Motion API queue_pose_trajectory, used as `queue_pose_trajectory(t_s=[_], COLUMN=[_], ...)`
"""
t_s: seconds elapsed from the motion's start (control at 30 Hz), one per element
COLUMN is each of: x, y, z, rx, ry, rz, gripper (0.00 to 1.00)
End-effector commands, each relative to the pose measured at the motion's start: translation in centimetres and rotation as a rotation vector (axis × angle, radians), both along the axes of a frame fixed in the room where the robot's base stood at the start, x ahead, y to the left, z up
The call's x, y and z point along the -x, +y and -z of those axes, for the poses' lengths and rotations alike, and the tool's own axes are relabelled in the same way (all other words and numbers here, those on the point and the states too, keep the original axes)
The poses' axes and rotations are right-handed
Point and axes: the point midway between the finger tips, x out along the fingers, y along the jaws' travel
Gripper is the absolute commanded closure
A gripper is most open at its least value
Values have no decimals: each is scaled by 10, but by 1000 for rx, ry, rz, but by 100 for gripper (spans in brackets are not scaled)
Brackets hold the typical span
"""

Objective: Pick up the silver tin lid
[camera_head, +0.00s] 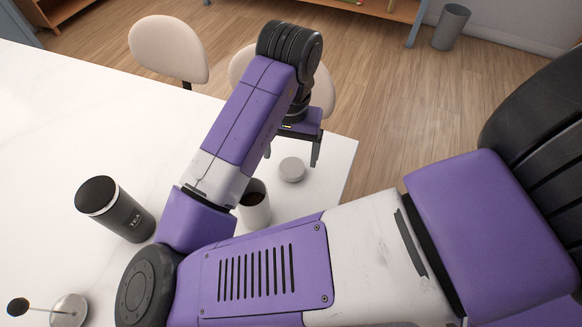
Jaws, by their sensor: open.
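The silver tin lid (292,169) is a small round grey disc. It lies flat on the white table (60,130), near the table's right edge. My gripper (291,156) is at the end of my purple arm, just above and behind the lid in the head view. One finger shows to the right of the lid and a little of the other shows to its left, mostly hidden by my arm. The gripper is open with nothing seen between its fingers. I cannot tell its exact height over the lid.
A white cup (256,211) with dark contents stands close to the lid, partly hidden by my arm. A dark tea canister (117,210) stands at the left. A silver lid with a knobbed rod (68,310) is at bottom left. Chairs (168,48) stand behind the table.

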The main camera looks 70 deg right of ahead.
Motion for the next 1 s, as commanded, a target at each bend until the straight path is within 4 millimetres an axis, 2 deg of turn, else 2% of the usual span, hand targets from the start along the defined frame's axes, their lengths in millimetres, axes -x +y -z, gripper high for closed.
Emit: queue_pose_trajectory(t_s=[0.33, 0.63, 0.67, 0.97, 1.0], x=[3, 3, 3, 3, 3], y=[-5, -5, -5, -5, -5], z=[44, 49, 49, 49, 49], rx=[-1, 2, 2, 2, 2], ry=[1, 0, 0, 0, 0], rz=[-1, 0, 0, 1, 1], gripper=[17, 17, 21, 80, 81])
